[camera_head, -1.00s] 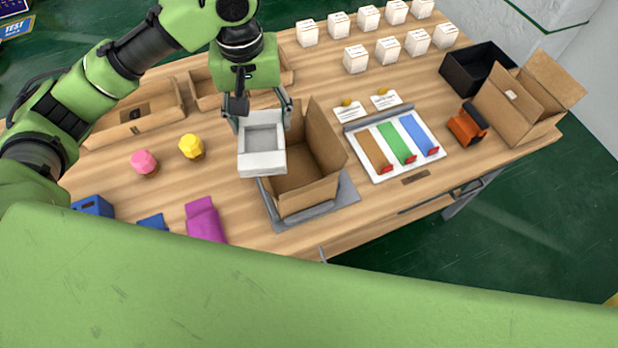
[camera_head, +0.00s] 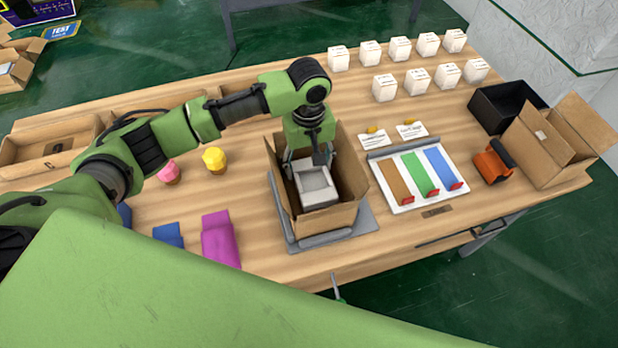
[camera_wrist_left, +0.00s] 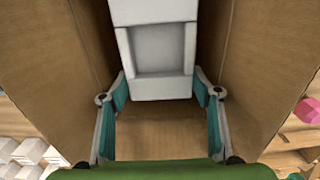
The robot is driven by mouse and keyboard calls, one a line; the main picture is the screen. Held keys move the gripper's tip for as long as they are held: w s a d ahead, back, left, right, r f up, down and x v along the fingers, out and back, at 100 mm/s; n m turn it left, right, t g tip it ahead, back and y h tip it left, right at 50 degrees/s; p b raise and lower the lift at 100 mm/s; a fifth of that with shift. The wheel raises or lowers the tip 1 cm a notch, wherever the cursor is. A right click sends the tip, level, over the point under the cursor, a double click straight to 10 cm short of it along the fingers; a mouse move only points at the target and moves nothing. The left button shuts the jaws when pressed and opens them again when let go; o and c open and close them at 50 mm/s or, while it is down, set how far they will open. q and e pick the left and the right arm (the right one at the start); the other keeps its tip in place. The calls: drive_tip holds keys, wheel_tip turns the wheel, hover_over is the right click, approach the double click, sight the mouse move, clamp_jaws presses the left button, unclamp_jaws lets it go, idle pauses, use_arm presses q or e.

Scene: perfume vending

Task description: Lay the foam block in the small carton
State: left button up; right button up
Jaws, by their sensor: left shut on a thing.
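The foam block (camera_head: 314,183) is a white piece with a square recess. It is inside the open small carton (camera_head: 337,216), which stands on a grey plate at the middle of the table. My left gripper (camera_head: 308,166) reaches down into the carton and is shut on the foam block. In the left wrist view its two fingers flank the near end of the foam block (camera_wrist_left: 160,88), with brown carton walls on both sides. Whether the block touches the carton floor is unclear. A thin grey and green tip at the table's front edge may be part of my right gripper (camera_head: 338,290); its jaws cannot be made out.
A white tray (camera_head: 443,203) with brown, green and blue strips lies right of the carton. An orange tool (camera_head: 490,166), a black bin (camera_head: 498,104) and another open carton (camera_head: 560,140) are farther right. White boxes stand behind. Purple (camera_head: 219,240) and blue pieces lie left.

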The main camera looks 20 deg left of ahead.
sight(309, 166)
use_arm(q)
drive_tip(key=shift+f+p, duration=0.35)
drive_tip(key=shift+f, duration=3.1)
drive_tip(key=shift+f, duration=0.1)
drive_tip(key=o, duration=0.5)
wheel_tip(309, 166, up, 12)
drive_tip(key=shift+r+b, duration=0.15)
drive_tip(key=shift+b, duration=0.85)
